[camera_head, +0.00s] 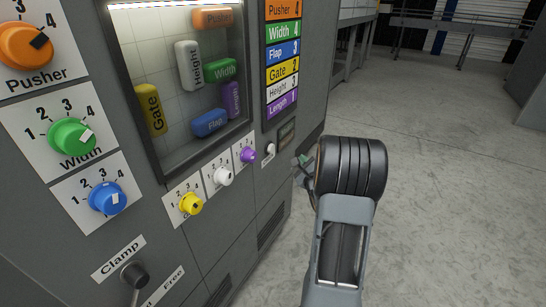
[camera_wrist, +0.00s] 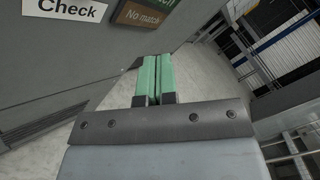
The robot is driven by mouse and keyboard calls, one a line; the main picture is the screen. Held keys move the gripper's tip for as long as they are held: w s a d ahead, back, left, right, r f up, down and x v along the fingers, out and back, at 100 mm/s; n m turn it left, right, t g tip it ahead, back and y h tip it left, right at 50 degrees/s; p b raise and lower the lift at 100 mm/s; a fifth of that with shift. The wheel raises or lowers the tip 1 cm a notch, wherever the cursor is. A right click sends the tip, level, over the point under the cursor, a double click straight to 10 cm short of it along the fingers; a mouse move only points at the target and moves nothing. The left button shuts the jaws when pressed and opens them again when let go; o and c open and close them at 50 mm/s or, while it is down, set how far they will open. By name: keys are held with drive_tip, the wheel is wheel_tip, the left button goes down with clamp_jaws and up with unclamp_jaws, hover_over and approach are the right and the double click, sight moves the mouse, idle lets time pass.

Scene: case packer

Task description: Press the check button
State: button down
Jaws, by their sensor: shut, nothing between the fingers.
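In the wrist view the fingers (camera_wrist: 157,62) are together, empty, and point past the label toward open floor.
A brown "No match" indicator (camera_wrist: 145,19) sits right of the label. Purple (camera_head: 248,155), white (camera_head: 223,176) and yellow (camera_head: 190,203) knobs line the panel. A clamp lever (camera_head: 134,275) is lower left. Open concrete floor (camera_head: 440,180) lies right.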

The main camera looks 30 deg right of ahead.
sight(271, 149)
drive_tip(key=shift+d+f, duration=0.1)
idle(0.3)
drive_tip(key=w+a, duration=0.4)
drive_tip(key=w, duration=0.3)
drive_tip(key=shift+w+a+b, duration=0.15)
drive_tip(key=shift+w+b, duration=0.2)
drive_tip(key=shift+b, duration=0.1)
drive_tip(key=shift+w, duration=0.15)
idle(2.0)
drive_tip(key=shift+w+a, duration=0.2)
drive_tip(key=shift+w+a+b, duration=0.2)
drive_tip(key=shift+w+b, duration=0.25)
idle(0.8)
drive_tip(key=shift+s, duration=0.1)
idle(0.3)
drive_tip(key=shift+s+d, duration=0.4)
drive_tip(key=shift+s, duration=0.3)
